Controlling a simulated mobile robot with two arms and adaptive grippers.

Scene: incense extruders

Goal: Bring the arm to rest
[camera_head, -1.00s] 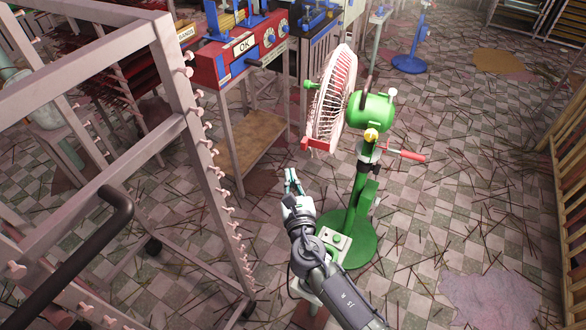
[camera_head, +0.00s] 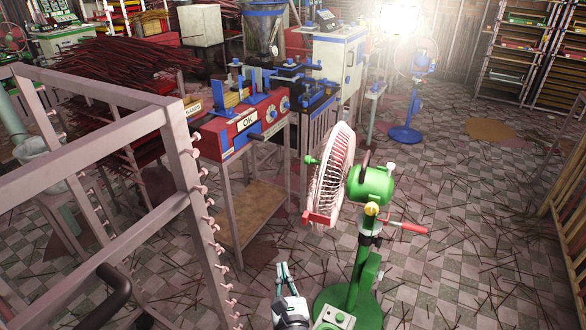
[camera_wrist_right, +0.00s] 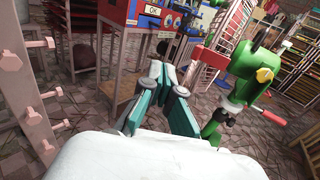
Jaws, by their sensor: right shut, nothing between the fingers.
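My right gripper (camera_head: 283,275) shows at the bottom middle of the head view, just left of the green fan's base. Its teal-lined fingers also show in the right wrist view (camera_wrist_right: 160,75), tips together with nothing between them. Only the gripper and a bit of the wrist show in the head view; the rest of that arm is below the frame. The gripper appears apart from the fan and the rack. My left gripper is not in view.
A green pedestal fan (camera_head: 370,185) stands close on the right. A grey pegged rack (camera_head: 180,150) stands on the left. A red and blue machine (camera_head: 240,125) on a stand is ahead. The tiled floor (camera_head: 470,260) at right is open but littered with thin sticks.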

